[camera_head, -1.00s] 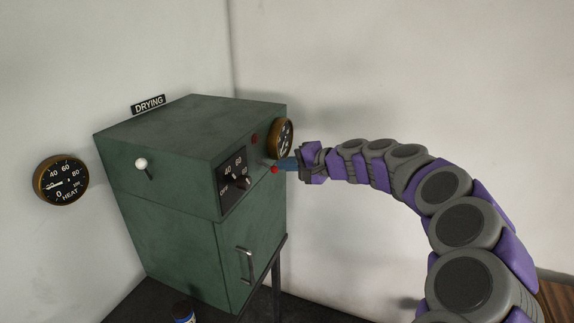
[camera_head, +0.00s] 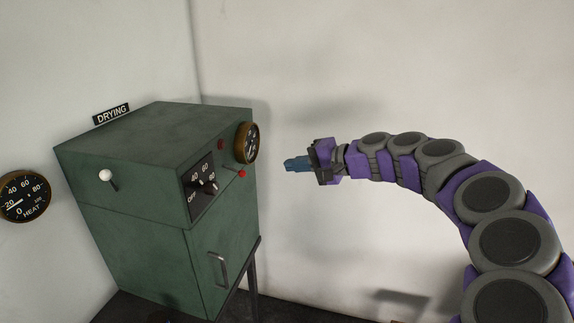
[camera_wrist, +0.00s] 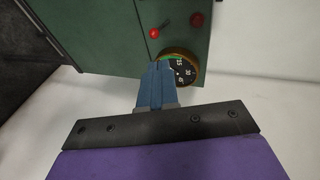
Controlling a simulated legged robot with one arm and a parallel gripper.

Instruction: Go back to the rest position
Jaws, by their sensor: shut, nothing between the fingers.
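My gripper (camera_head: 297,164) is shut and empty. Its blue fingers point left, toward the green drying cabinet (camera_head: 150,139), with a clear gap between them and its front panel. In the wrist view the closed blue fingers (camera_wrist: 157,86) overlap the lower edge of the round brass-rimmed gauge (camera_wrist: 179,69). A red-tipped lever (camera_head: 241,174) sits on the panel below that gauge, and a red lamp or button (camera_head: 221,144) is beside it. In the wrist view two red parts show on the green panel.
The cabinet carries a dial knob (camera_head: 208,187), a door handle (camera_head: 218,269) and a white-knobbed lever (camera_head: 106,175). A heat gauge (camera_head: 23,196) is on the left wall. The space right of the cabinet, before the pale wall, is free apart from my arm.

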